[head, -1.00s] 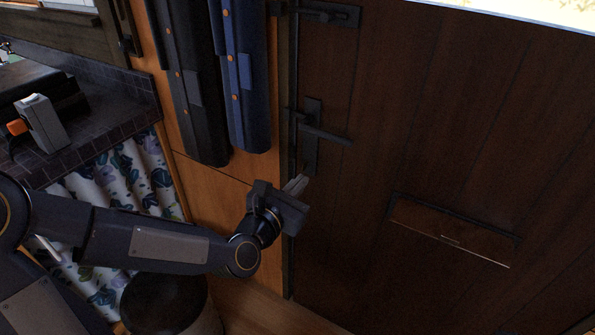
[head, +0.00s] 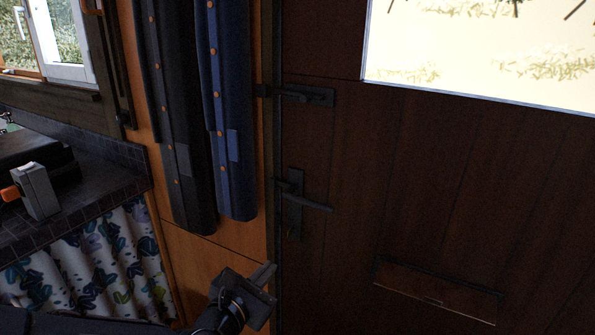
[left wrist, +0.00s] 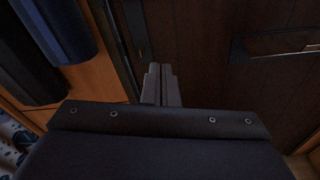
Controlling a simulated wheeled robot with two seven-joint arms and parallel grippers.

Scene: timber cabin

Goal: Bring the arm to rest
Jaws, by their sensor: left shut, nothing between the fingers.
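My left gripper (head: 264,274) is low in the head view, in front of the wooden panel beside the dark door. Its fingers are shut with nothing between them. In the left wrist view the two fingers (left wrist: 161,84) lie together and point toward the door's edge. The gripper is apart from the door handle (head: 312,205), which is above and to the right of it. My left arm comes in along the bottom left edge, mostly out of view. My right gripper is not in view.
The dark plank door (head: 420,180) has a latch (head: 305,95), a letter plate (head: 436,290) and a bright window (head: 480,50). A black garment (head: 180,120) and a blue one (head: 232,110) hang left of it. A tiled counter (head: 100,185) with a patterned curtain (head: 95,265) stands at left.

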